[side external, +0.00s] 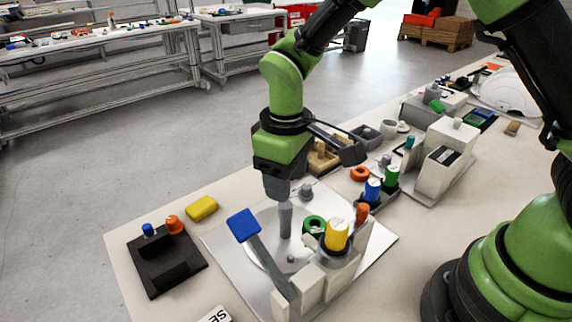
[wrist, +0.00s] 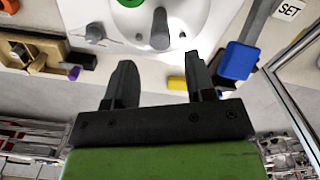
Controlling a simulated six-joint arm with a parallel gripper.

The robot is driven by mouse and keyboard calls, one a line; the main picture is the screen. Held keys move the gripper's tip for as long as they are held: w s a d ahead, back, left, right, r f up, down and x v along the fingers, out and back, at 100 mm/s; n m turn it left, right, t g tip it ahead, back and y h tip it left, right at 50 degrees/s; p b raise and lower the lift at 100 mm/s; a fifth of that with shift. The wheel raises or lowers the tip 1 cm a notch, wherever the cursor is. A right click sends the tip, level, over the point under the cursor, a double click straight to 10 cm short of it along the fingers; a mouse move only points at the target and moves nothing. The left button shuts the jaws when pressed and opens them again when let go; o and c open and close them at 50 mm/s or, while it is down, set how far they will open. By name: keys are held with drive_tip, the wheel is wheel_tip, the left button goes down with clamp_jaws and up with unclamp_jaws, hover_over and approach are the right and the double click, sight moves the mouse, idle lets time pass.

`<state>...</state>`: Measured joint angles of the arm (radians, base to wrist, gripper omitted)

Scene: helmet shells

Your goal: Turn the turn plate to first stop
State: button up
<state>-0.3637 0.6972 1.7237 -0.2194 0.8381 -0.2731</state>
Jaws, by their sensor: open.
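The turn plate (side external: 262,255) is a pale round disc on a flat metal base plate (side external: 225,240). A grey upright post (side external: 286,222) stands on the disc. My gripper (side external: 278,196) is right above the post in the side view, pointing down. In the wrist view my gripper (wrist: 157,72) is open and empty, and the post shows beyond the fingertips, roughly between them. I cannot tell the exact gap. A green ring (side external: 314,225) lies at the disc's right.
A lever with a blue paddle (side external: 243,225) leans up close to the left of the post. A yellow cylinder (side external: 337,235) stands at the right. A black fixture (side external: 165,262) and yellow block (side external: 202,208) lie left. A grey knob (side external: 306,190) stands behind.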

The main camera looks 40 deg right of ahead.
sight(285, 212)
drive_tip(key=shift+r, duration=1.3)
drive_tip(key=n, duration=0.6)
drive_tip(key=shift+f, duration=0.35)
drive_tip(key=shift+f+n, duration=0.15)
drive_tip(key=shift+n, duration=0.35)
wheel_tip(285, 212, down, 10)
drive_tip(key=shift+r, duration=0.15)
drive_tip(key=shift+c, duration=0.5)
clamp_jaws()
